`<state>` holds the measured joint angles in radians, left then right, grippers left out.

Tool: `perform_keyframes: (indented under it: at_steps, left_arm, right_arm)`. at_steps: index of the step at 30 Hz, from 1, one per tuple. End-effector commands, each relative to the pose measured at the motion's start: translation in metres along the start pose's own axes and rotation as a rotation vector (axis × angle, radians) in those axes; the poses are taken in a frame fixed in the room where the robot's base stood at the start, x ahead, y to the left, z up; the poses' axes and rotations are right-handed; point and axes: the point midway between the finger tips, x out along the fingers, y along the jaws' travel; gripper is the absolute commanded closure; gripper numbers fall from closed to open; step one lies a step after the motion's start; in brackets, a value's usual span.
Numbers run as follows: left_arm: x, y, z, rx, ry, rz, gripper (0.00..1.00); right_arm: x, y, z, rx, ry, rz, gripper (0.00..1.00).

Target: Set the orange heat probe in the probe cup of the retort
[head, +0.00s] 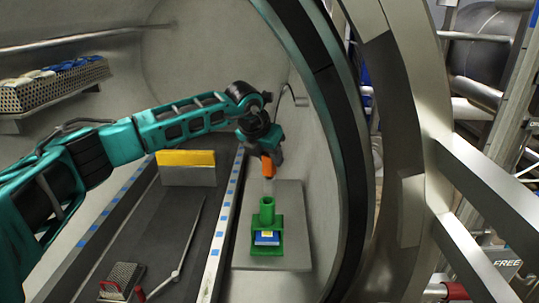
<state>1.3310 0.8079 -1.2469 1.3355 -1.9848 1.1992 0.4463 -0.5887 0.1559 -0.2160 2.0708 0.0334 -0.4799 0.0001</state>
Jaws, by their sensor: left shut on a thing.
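My left gripper (266,152) reaches into the retort from the left and points down. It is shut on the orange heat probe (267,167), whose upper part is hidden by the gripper. A thin pale stem seems to hang below the orange part. The green probe cup (267,215) stands upright on a green stand just below the probe. In this view the probe lines up over the cup's mouth, and its orange part is apart from the cup. I cannot tell whether the stem's end is inside the cup. My right gripper is not in view.
A blue item (266,239) sits in the green stand, on a grey plate (296,260). A rail with blue marks (222,228) runs left of it. The retort's thick rim (325,90) bounds the right.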

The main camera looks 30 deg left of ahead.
Motion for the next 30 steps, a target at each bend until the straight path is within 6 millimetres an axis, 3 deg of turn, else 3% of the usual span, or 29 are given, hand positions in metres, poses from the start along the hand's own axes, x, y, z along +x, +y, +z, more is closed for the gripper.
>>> perform_keyframes:
  at_steps: [30]
  left_arm:
    - [0.0053,-0.0002,-0.0030,0.000,0.000,0.000,0.96]
  right_arm:
    - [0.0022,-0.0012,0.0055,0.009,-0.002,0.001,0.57]
